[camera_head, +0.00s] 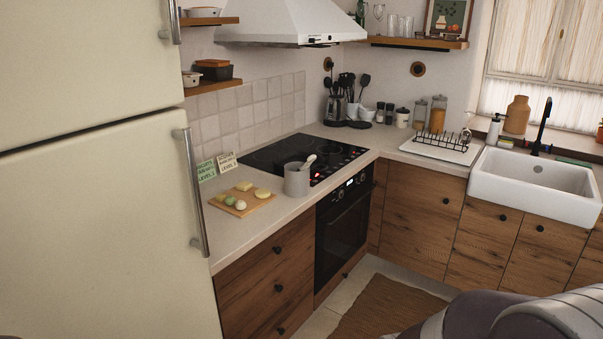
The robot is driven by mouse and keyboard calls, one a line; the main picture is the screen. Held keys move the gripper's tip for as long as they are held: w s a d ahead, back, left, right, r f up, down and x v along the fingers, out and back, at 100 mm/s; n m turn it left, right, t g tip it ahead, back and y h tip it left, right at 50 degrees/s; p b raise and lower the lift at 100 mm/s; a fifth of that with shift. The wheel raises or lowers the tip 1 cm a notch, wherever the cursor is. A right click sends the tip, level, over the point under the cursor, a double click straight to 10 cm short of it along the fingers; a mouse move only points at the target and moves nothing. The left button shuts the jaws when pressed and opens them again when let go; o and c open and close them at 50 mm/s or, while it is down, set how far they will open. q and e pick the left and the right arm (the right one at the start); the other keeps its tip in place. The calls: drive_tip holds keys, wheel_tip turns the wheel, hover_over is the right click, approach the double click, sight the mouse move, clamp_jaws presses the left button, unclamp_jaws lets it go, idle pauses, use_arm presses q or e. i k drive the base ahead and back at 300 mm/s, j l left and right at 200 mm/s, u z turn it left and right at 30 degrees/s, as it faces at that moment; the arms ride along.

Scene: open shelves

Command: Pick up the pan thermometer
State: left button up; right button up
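I cannot clearly pick out a pan thermometer. A grey pot (297,182) stands at the front edge of the black cooktop (273,156). A pale, slim thing with a rounded end (309,161) sticks up out of the pot, tilted to the right; its lower part is hidden inside. It is too small to tell whether it is a thermometer or a utensil. Neither of my grippers is in view.
A wooden board (242,203) with several small items lies left of the pot, near two small cards (207,170). A fridge (90,200) fills the left. A dish rack (440,140) and white sink (540,185) are right. A purple-grey rounded thing (475,315) fills the lower right.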

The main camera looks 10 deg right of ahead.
sight(312, 157)
drive_tip(key=i+l, duration=0.3)
drive_tip(key=i, duration=0.15)
drive_tip(key=i+l+u, duration=0.1)
drive_tip(key=i+l, duration=0.15)
drive_tip(key=i, duration=0.25)
drive_tip(key=i+l, duration=0.35)
drive_tip(key=i+j+u, duration=0.05)
drive_tip(key=i, duration=0.05)
